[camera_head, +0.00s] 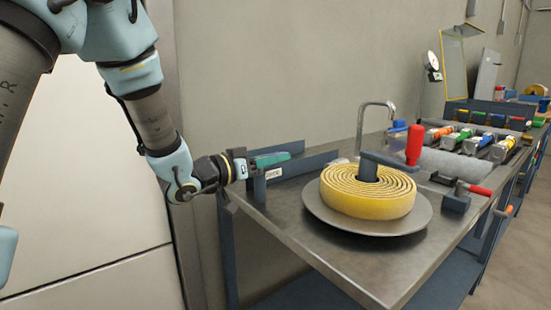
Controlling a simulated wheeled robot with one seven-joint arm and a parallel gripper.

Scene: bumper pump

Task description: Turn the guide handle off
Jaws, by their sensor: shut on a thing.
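The blue-grey guide (290,169) stands along the back left edge of the metal workbench. A green handle (271,159) lies along the top of the guide's left end, roughly level. My gripper (248,163) reaches in from the left and is shut on the near end of the green handle; the fingertips are small and partly hidden here. My arm comes down from the upper left to it. Whether the handle's far end touches the guide I cannot tell.
A coiled yellow roll (367,200) sits on a round metal plate (375,226), with an upright red crank grip (413,144) over it. A red-handled clamp (457,200) is on the right. A bent metal pipe (362,125) stands behind. Several coloured parts fill the far bench.

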